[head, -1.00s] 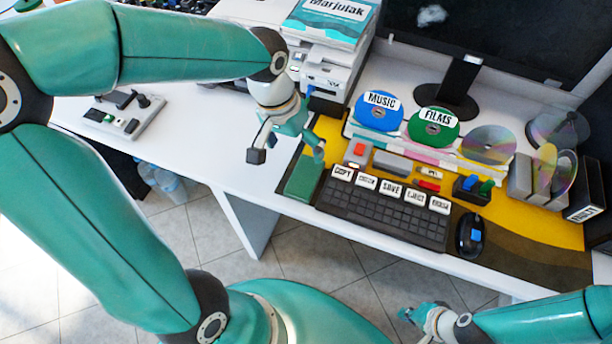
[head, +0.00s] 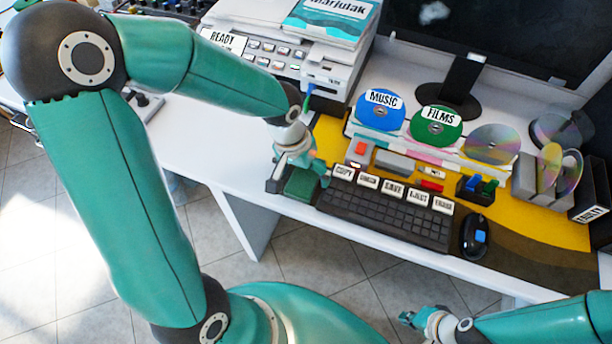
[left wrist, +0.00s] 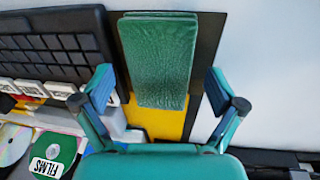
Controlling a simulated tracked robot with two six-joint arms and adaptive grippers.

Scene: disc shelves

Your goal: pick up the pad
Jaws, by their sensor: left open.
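The green pad (head: 301,187) lies at the left end of the keyboard on the desk mat, partly hidden by my left gripper in the head view. In the left wrist view the pad (left wrist: 160,62) is a textured green block standing out between the two fingers. My left gripper (head: 298,177) is open above the pad, with one finger on either side; it also shows in the left wrist view (left wrist: 160,84).
The black keyboard (head: 385,215) with labelled keys is right beside the pad. A mouse (head: 474,237) sits further right. Music (head: 380,110) and films (head: 435,126) discs stand behind on a shelf. A printer (head: 290,55) stands at the back left. White desk is bare left of the pad.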

